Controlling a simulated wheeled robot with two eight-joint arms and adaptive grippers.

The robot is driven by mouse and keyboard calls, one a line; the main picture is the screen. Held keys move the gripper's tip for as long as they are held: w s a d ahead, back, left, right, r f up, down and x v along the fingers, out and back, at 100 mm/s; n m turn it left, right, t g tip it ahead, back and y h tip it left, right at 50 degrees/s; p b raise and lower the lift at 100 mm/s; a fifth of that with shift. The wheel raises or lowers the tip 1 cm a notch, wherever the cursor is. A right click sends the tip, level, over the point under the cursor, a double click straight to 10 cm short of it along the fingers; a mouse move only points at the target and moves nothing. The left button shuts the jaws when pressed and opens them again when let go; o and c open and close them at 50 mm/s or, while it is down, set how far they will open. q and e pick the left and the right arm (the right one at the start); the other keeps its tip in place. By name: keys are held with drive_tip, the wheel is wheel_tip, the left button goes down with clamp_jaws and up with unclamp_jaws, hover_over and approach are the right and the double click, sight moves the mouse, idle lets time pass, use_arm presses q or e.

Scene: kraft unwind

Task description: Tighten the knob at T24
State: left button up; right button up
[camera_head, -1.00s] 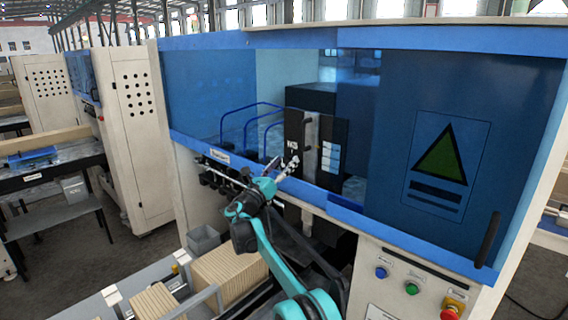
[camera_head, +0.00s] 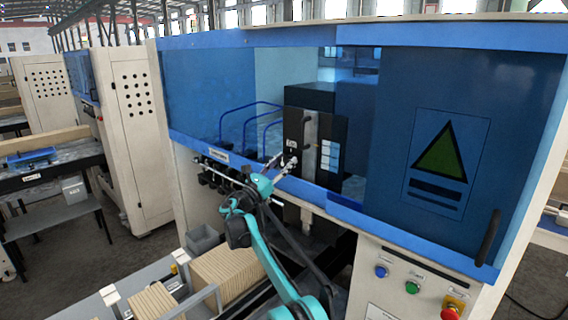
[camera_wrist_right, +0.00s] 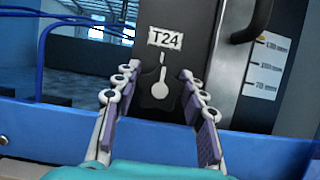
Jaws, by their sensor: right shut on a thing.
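The label T24 (camera_wrist_right: 165,38) is on a dark upright panel in the right wrist view. Below it is a dark knob (camera_wrist_right: 160,95) with a white pointer mark, long end up, round end down. My right gripper (camera_wrist_right: 158,98) has its two purple-padded fingers on either side of the knob and is shut on it. In the head view my right gripper (camera_head: 286,162) reaches over the blue rail to the front of the black unit (camera_head: 296,127). The knob is too small to make out there. My left gripper is not in view.
A blue rail (camera_wrist_right: 45,142) runs below the panel. A black handle (camera_wrist_right: 254,20) and a white scale label (camera_wrist_right: 264,68) are right of the knob. Blue hoses (camera_head: 238,112) curve at the left. Machine buttons (camera_head: 412,287) are at lower right.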

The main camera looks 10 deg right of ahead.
drive_tip(key=o, duration=1.2)
drive_tip(key=shift+a, duration=0.1)
drive_tip(key=v, duration=1.2)
drive_tip(key=shift+r, duration=0.1)
